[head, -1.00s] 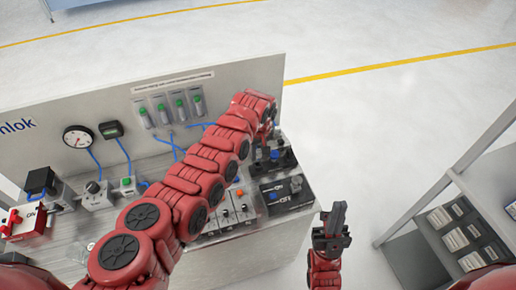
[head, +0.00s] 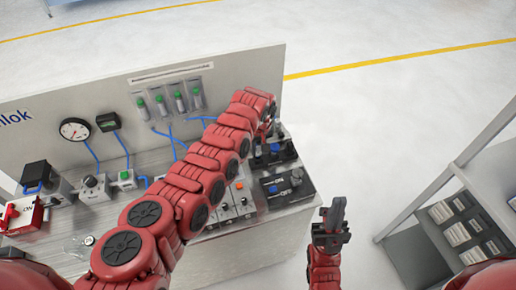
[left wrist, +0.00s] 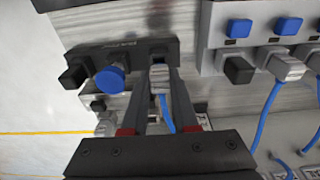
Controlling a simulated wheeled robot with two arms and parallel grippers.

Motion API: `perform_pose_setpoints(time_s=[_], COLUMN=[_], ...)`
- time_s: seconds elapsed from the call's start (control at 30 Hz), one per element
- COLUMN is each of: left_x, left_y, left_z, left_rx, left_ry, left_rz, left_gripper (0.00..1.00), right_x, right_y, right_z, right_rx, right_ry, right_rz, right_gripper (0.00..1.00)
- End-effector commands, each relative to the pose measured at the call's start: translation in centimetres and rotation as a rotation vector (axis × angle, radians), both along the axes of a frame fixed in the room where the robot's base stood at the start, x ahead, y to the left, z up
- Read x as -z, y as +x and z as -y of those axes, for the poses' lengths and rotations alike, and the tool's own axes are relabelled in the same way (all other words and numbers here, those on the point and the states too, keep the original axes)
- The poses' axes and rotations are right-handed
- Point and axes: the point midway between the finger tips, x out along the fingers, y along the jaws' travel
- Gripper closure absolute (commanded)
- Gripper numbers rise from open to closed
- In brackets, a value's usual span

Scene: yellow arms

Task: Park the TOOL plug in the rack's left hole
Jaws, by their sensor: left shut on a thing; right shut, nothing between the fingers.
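My left gripper (head: 268,125) is at the far right part of the bench, at the end of my red arm; its fingertips are largely hidden in the head view. In the left wrist view, its fingers (left wrist: 161,95) are shut on a grey plug (left wrist: 159,75) with a blue cable. The plug is at the right end of a black block (left wrist: 130,50), which I take to be the rack. A blue knob (left wrist: 112,80) and a black square piece (left wrist: 74,76) are beside it. I cannot tell whether the plug is seated. My right gripper (head: 333,212) is shut and empty, right of the bench.
A grey panel (left wrist: 212,45) beside the black block holds blue buttons and another grey plug (left wrist: 287,66) with its cable. A second black box (head: 287,184) is near the bench's right edge. A shelf (head: 415,240) stands at the right. The floor between is clear.

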Motion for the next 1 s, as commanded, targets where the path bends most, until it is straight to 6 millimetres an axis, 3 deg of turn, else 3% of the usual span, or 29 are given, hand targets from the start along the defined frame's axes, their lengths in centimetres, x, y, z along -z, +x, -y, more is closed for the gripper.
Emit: perform_pose_setpoints(time_s=[1.0], left_x=[2.0], left_y=[0.0], left_z=[0.0], left_rx=[0.000], left_ry=[0.000], left_rz=[0.001], left_gripper=[1.00], right_x=[1.8], right_y=[0.0], right_z=[0.0], right_rx=[0.000], right_ry=[0.000], right_rz=[0.000], right_gripper=[1.00])
